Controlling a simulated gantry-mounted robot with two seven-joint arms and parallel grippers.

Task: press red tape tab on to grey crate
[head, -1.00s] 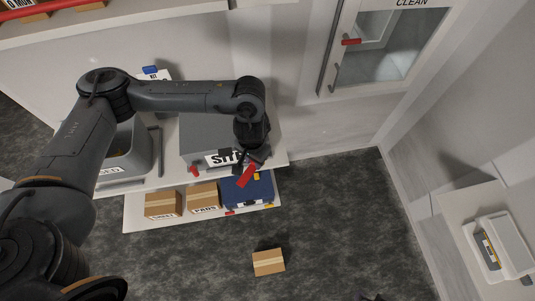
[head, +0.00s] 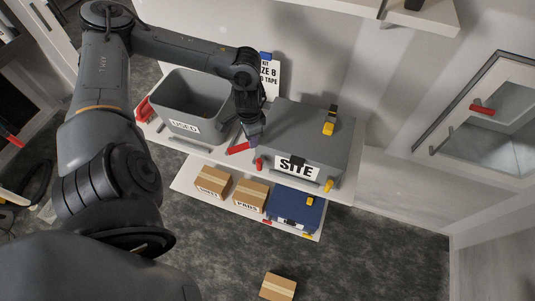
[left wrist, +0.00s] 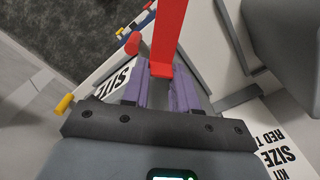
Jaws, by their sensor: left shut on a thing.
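The grey crate (head: 318,127) marked SITE stands lidded on the upper shelf. Its front has a white label (head: 297,168), a red piece (head: 258,163) at the left end and a yellow one (head: 328,184) at the right. My left gripper (head: 250,140) is just left of the crate, near its front left corner. It is shut on the red tape tab (head: 237,149), which sticks out toward the grey bin. In the left wrist view the tab (left wrist: 168,40) stands up between the purple fingers (left wrist: 160,88). I cannot tell whether the tab touches the crate. My right gripper is not in view.
An open grey bin (head: 206,84) marked USED stands left of the gripper. A white sign (head: 270,78) is behind. The lower shelf holds two cartons (head: 212,182) and a blue case (head: 296,205). Another carton (head: 278,287) lies on the floor. A glass-fronted cabinet (head: 500,100) is at right.

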